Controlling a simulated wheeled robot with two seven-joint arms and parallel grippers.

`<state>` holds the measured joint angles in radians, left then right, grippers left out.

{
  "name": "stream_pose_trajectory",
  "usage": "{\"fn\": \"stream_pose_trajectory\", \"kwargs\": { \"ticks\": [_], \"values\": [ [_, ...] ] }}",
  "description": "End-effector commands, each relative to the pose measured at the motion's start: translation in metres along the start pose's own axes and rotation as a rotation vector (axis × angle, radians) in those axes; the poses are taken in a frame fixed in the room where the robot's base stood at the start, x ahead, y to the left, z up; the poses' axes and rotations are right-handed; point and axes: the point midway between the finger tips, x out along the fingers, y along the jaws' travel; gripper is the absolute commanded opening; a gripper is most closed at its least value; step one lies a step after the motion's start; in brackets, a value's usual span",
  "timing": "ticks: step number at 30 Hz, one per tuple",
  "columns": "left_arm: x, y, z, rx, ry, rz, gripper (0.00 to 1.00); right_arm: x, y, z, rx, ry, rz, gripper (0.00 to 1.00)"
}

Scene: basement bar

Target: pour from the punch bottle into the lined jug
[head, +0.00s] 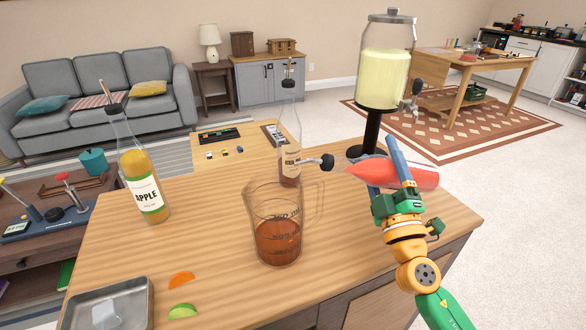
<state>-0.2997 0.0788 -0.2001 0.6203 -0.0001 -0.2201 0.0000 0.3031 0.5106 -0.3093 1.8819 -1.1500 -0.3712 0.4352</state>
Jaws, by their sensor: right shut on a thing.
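The punch bottle (418,178), with red contents and a dark metal spout (327,161), lies nearly level in the air, its spout to the left. My right gripper (386,165) is shut around its body. The lined jug (277,228) is clear glass with dark printed lines and stands upright on the wooden counter. It holds reddish-brown liquid to roughly the lower marking. In the picture the spout is above and right of the jug's rim; whether it is directly over the opening I cannot tell. I see no clear stream. My left gripper is out of view.
An apple bottle (140,175) stands at the left of the counter (220,200), another labelled bottle (289,140) behind the jug. A drink dispenser (385,70) stands at the back right. Orange (181,280) and lime (183,311) slices and a metal tray (108,303) are at front left.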

Motion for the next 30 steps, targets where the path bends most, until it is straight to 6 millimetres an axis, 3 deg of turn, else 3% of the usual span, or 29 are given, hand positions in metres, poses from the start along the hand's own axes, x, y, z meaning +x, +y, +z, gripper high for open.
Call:
{"fn": "stream_pose_trajectory", "kwargs": {
  "ticks": [3, 30],
  "values": [
    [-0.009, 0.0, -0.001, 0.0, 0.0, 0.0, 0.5, 0.002, 0.009, -0.008, -0.037, 0.018, 0.003, 0.0],
    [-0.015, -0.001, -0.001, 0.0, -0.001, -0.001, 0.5, 0.017, 0.027, -0.011, -0.166, 0.083, 0.003, 0.0]
  ]
}}
